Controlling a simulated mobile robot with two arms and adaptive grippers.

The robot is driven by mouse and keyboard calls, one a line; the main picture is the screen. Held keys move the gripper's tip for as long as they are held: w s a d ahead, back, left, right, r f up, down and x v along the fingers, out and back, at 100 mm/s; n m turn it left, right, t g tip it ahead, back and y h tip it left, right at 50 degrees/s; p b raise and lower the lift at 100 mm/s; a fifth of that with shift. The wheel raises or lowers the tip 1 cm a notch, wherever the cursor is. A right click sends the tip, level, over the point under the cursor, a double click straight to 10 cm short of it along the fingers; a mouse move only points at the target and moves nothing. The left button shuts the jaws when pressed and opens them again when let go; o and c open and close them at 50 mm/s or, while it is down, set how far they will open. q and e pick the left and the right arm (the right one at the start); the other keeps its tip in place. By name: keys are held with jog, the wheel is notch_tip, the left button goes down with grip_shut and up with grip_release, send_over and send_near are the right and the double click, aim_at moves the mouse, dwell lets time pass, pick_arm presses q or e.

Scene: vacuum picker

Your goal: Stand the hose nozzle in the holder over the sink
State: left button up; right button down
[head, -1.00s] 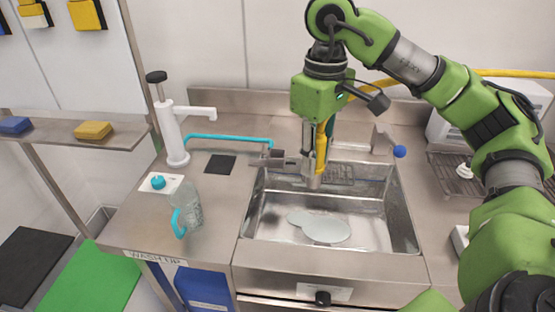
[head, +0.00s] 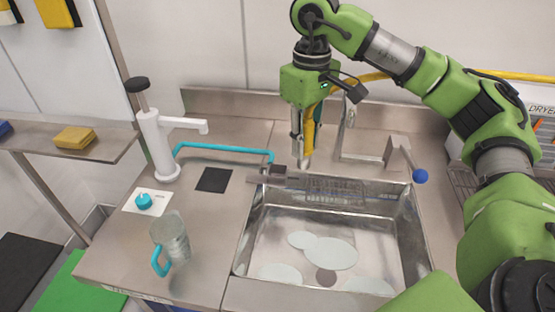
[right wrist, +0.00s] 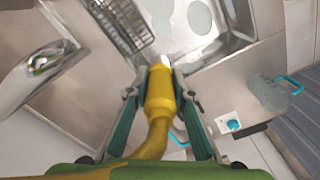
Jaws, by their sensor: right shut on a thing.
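The hose nozzle, yellow with a pale tip, is in my right gripper (head: 303,152), which is shut on it. The yellow nozzle body (right wrist: 160,88) sits between the two fingers in the right wrist view. In the head view it hangs roughly upright, tip down, near the back left edge of the sink (head: 412,225). A grey bracket (head: 275,172) at the sink's back left corner is just left of and below the tip; I cannot tell whether it is the holder. The tip looks apart from it. My left gripper is not in view.
A tap with a blue knob (head: 420,176) stands right of the gripper. A wire rack (right wrist: 122,22) lies at the sink's back. A white pump (head: 160,145), a teal pipe (head: 225,149) and a jug (head: 172,240) are left. The yellow hose trails right.

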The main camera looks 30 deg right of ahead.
jog(key=w+f+p, duration=0.1)
jog(key=w+f, duration=0.1)
jog(key=f, duration=0.1)
jog(key=w+a+f+p, duration=0.1)
jog(key=w+f, duration=0.2)
jog(key=f, duration=0.1)
jog(key=w+a+f+p, duration=0.1)
jog(key=w+f, duration=0.2)
jog(key=shift+w+f, duration=0.15)
jog(key=shift+f, duration=0.15)
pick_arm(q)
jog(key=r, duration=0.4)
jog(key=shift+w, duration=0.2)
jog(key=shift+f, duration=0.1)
pick_arm(e)
jog(key=shift+a, duration=0.1)
jog(key=c, duration=1.8)
grip_release()
jog(key=shift+f, duration=0.1)
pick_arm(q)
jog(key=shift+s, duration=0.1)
